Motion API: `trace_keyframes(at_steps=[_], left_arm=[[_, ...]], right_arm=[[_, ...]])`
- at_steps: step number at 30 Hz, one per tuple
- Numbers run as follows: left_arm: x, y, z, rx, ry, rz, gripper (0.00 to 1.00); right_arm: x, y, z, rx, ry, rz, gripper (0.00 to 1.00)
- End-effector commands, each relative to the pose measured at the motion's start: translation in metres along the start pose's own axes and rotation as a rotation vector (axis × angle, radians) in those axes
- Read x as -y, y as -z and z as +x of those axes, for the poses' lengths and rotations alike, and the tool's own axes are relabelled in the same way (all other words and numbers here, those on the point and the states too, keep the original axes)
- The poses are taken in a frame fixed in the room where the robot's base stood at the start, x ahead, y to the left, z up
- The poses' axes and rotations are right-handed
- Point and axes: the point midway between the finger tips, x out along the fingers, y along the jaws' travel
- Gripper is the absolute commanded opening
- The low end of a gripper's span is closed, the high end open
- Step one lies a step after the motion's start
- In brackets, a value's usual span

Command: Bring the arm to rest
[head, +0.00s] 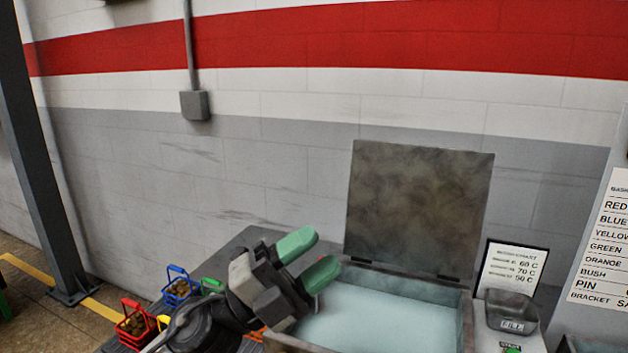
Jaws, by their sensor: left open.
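My left gripper (318,252) comes in from the lower left. Its two green-tipped fingers stand apart with nothing between them, and they point right and slightly up. In the picture it overlaps the left edge of an open tank (458,300) that holds pale blue-white liquid; I cannot tell its exact height above it. The tank's mottled grey lid (418,210) stands open at the back. My right gripper is not in view.
A red basket (133,324) and a blue basket (179,288), both with brownish parts, stand left of my arm. Other baskets are partly hidden behind it. A dark post (40,160) rises at left.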

Motion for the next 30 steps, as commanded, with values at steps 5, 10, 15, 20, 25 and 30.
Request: trace_keyframes(at_steps=[5, 10, 15, 20, 25, 30], left_arm=[[-0.018, -0.046, -0.065, 0.482, 0.21, -0.292, 0.44], [-0.068, -0.07, -0.163, 0.992, 0.268, -0.559, 0.44], [-0.133, -0.045, -0.271, 1.486, 0.194, -0.816, 0.44], [-0.175, 0.005, -0.342, 1.812, 0.067, -0.996, 0.44], [-0.198, 0.059, -0.388, 2.04, -0.067, -1.134, 0.44], [-0.209, 0.11, -0.419, 2.212, -0.201, -1.251, 0.44]], right_arm=[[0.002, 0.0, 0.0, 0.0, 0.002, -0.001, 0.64], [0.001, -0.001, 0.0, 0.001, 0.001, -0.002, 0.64], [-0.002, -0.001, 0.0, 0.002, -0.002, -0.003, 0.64], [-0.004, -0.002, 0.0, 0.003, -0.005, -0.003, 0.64], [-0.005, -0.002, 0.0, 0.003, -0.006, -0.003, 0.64], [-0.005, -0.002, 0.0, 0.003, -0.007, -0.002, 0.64]])
